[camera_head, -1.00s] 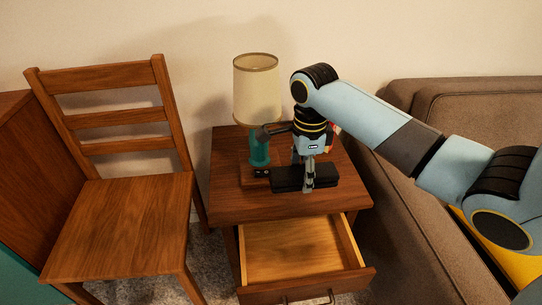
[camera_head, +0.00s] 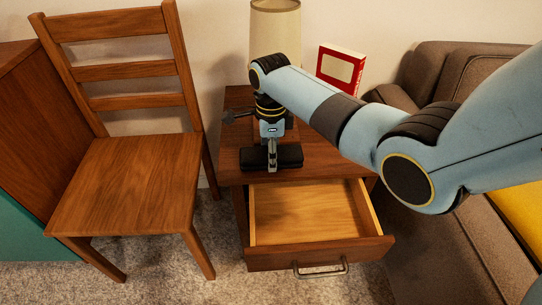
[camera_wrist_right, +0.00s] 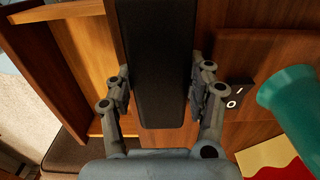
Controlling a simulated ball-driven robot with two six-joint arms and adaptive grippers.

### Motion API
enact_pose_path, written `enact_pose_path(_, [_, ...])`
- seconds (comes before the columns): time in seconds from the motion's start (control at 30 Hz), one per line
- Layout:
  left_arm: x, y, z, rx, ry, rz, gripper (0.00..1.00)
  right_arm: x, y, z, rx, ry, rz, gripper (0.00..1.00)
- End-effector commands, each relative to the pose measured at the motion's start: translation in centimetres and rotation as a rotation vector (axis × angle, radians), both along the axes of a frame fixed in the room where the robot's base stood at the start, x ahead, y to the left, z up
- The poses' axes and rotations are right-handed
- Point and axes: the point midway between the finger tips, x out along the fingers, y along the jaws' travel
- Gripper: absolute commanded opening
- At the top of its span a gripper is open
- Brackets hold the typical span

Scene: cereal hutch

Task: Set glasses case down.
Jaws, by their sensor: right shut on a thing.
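The glasses case (camera_head: 288,157) is a long black case, lying level in my right gripper (camera_head: 272,150) over the front of the nightstand top (camera_head: 325,168). In the right wrist view the case (camera_wrist_right: 158,50) runs between the two fingers of the right gripper (camera_wrist_right: 160,88), which is shut on its sides. I cannot tell whether the case touches the wood or hangs just above it. My left gripper is not in view.
The nightstand's drawer (camera_head: 310,213) is pulled open and looks empty. A lamp (camera_head: 275,30) stands behind the gripper, and a red and white box (camera_head: 341,65) stands at the back right. A wooden chair (camera_head: 125,185) is left, a brown sofa (camera_head: 455,245) right.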

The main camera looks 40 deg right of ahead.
Motion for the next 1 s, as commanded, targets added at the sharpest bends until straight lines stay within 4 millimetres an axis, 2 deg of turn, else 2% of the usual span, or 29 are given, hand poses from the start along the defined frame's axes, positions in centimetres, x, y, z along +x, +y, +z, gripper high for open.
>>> enact_pose_path(0.3, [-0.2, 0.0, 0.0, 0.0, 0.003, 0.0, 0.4, 0.1, 0.0, -0.1, 0.0, -0.001, 0.0, 0.2])
enact_pose_path(0.33, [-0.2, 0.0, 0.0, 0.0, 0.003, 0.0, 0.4, 0.1, 0.0, -0.2, 0.0, -0.001, 0.0, 0.55])
enact_pose_path(0.4, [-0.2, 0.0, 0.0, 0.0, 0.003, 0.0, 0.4, 0.1, 0.0, -0.1, 0.0, -0.002, 0.0, 0.64])
enact_pose_path(0.63, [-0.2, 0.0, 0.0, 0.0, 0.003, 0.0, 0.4, 0.1, 0.0, 0.0, -0.001, -0.003, 0.0, 0.64])
enact_pose_path(0.73, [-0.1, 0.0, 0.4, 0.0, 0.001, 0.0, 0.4, 0.1, 0.0, 0.7, -0.001, -0.005, 0.0, 0.64])
enact_pose_path(0.87, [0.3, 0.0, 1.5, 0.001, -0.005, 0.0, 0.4, 0.2, -0.1, 3.1, -0.001, -0.008, 0.0, 0.64])
enact_pose_path(1.0, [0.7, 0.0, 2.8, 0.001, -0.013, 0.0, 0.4, 0.2, 0.0, 6.5, -0.001, -0.008, -0.001, 0.64])
